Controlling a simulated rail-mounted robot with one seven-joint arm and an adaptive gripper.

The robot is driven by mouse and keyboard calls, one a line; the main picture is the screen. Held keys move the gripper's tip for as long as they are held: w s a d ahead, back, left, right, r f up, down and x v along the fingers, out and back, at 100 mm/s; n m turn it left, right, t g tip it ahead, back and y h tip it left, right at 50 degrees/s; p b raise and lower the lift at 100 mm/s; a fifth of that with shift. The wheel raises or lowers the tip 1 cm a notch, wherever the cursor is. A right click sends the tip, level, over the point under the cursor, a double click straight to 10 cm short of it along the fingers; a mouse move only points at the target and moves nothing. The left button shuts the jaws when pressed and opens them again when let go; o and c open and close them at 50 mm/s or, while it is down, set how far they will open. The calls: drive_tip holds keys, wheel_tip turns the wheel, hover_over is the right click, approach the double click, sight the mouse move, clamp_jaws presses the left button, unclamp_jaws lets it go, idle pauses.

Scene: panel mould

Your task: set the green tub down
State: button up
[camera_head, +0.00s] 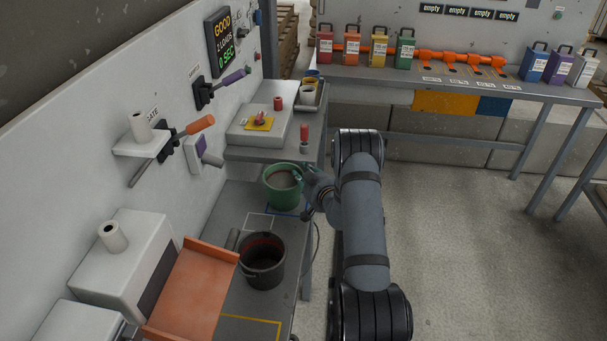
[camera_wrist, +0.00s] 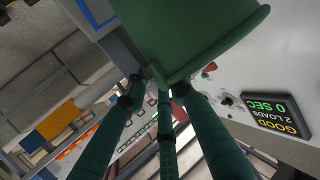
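The green tub (camera_head: 283,198) is upright, with grey material inside, at the far end of the low bench. It is over the blue-outlined patch (camera_head: 301,212); I cannot tell if its base touches the bench. My gripper (camera_head: 304,177) is at the tub's right rim. In the wrist view the green tub (camera_wrist: 195,35) fills the top, and the teal fingers of my gripper (camera_wrist: 158,82) converge on its edge, apparently closed on it. The exact contact is partly hidden.
A dark bucket (camera_head: 262,264) stands nearer on the bench, beside an orange chute (camera_head: 192,292). A higher shelf (camera_head: 262,154) with a white scale-like box (camera_head: 258,124) is just behind the tub. A display (camera_head: 218,42) reads GOOD, 2 LOADS, 0 SEC.

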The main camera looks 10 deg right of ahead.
drive_tip(key=shift+o, duration=0.9)
drive_tip(key=shift+a+f, duration=0.15)
drive_tip(key=shift+s, duration=0.1)
drive_tip(key=b+v, duration=0.1)
drive_tip(key=v, duration=1.1)
